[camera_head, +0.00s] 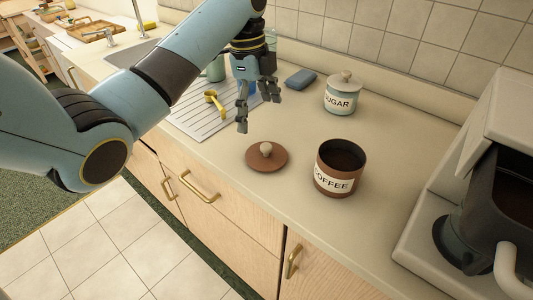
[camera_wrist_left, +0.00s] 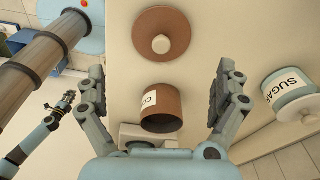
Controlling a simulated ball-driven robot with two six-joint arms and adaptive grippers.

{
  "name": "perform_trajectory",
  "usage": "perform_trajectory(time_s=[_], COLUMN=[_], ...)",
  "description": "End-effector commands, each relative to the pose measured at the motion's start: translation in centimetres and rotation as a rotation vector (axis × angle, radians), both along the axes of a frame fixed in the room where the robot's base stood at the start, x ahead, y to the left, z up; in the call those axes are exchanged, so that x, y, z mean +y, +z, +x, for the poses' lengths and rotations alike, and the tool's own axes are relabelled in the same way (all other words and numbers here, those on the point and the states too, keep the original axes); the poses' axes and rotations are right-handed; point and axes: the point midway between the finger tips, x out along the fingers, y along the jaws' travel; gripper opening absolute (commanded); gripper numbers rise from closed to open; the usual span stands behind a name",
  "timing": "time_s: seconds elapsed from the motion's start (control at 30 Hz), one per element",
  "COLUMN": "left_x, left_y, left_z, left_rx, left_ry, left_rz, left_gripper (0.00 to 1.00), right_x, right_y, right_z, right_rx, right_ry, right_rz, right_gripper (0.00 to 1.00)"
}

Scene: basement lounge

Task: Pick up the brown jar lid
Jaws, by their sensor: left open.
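The brown jar lid (camera_head: 267,160) lies flat on the counter with its pale round knob up, left of the open brown COFFEE jar (camera_head: 340,168). My left gripper (camera_head: 257,114) is open and empty above the counter, behind the lid and apart from it. In the left wrist view, the lid (camera_wrist_left: 160,22) is at the top, beyond the open fingers (camera_wrist_left: 163,70). The COFFEE jar (camera_wrist_left: 162,108) shows between the fingers there. What seems to be my right gripper (camera_wrist_left: 64,103) is small at the left of that view; its jaws are unclear.
A lidded SUGAR jar (camera_head: 341,98) stands behind the COFFEE jar. A blue sponge (camera_head: 300,79) lies near the wall. A yellow scoop (camera_head: 215,103) rests on the ribbed drainboard (camera_head: 192,120). A coffee machine (camera_head: 470,180) stands at the right. The counter around the lid is clear.

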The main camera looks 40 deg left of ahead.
Motion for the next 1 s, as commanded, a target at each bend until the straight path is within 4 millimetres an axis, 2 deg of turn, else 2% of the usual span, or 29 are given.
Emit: perform_trajectory(time_s=[0.07, 0.3, 0.53, 0.73, 0.83, 1.0], left_x=[0.0, -0.5, -1.0, -1.7, -1.8, -1.8], left_y=[-0.5, -4.3, -6.2, -9.3, -10.2, -10.4], left_z=[0.3, 0.3, 0.4, 0.6, 0.6, 0.6], left_rx=[0.006, 0.006, 0.005, 0.004, 0.003, 0.001], left_ry=[-0.02, -0.021, -0.022, -0.021, -0.021, -0.021], left_rz=[-0.007, -0.006, -0.007, -0.005, -0.003, -0.003], left_gripper=[1.0, 1.0, 1.0, 1.0, 1.0, 1.0], right_x=[0.0, 0.0, 0.1, 0.2, 0.2, 0.2], right_y=[0.1, 0.3, 0.6, 1.0, 1.1, 1.0], right_z=[0.0, 0.0, 0.0, 0.0, 0.0, 0.0], right_rx=[0.0, 0.0, 0.0, 0.0, 0.0, 0.0], right_ry=[0.0, 0.0, -0.001, -0.001, -0.001, -0.001], right_rz=[0.0, 0.0, 0.001, 0.003, 0.003, 0.003], right_gripper=[0.23, 0.23, 0.23, 0.23, 0.23, 0.23])
